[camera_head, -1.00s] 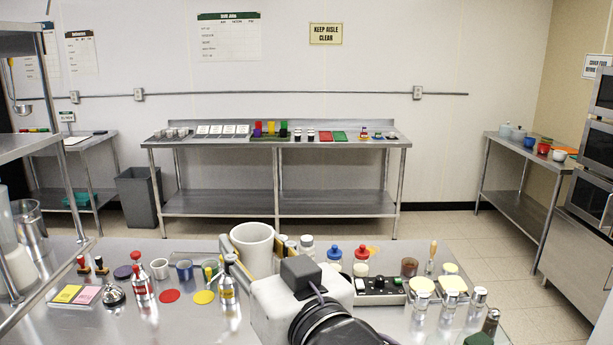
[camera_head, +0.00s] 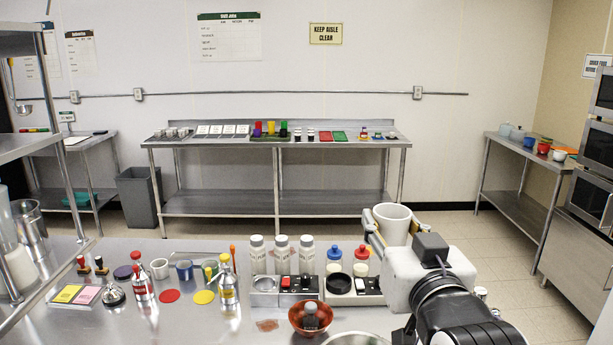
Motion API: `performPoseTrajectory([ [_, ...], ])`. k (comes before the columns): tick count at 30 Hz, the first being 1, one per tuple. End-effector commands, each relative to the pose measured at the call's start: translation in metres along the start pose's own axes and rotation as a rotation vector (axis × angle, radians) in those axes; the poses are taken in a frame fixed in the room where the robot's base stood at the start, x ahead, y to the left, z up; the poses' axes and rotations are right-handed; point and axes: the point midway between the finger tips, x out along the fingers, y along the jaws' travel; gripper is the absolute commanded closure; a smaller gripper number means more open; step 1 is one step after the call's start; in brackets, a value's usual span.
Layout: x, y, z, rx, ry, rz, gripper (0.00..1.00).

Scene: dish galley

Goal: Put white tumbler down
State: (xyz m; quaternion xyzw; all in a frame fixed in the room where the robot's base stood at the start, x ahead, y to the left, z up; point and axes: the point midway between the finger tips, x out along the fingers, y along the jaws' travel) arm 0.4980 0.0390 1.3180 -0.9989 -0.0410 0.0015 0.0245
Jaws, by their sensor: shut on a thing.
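The white tumbler (camera_head: 393,223) is upright and held up above the counter at the right of the middle. My gripper (camera_head: 373,227) is shut on it, with a finger showing along its left side. The tumbler's lower part is hidden behind my gripper's body. The steel counter (camera_head: 200,325) lies below; the part of it under and behind my arm is hidden.
White bottles (camera_head: 282,255) and blue- and red-capped bottles (camera_head: 361,257) stand left of my gripper.

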Motion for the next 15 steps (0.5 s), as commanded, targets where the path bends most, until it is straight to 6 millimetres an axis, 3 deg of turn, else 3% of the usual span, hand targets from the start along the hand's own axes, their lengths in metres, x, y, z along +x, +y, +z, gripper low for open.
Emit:
performPoseTrajectory([
  [6,-0.001,0.031,-0.002,0.0,0.005,0.065,0.83],
  [15,-0.002,0.04,-0.003,0.0,0.006,0.083,0.83],
])
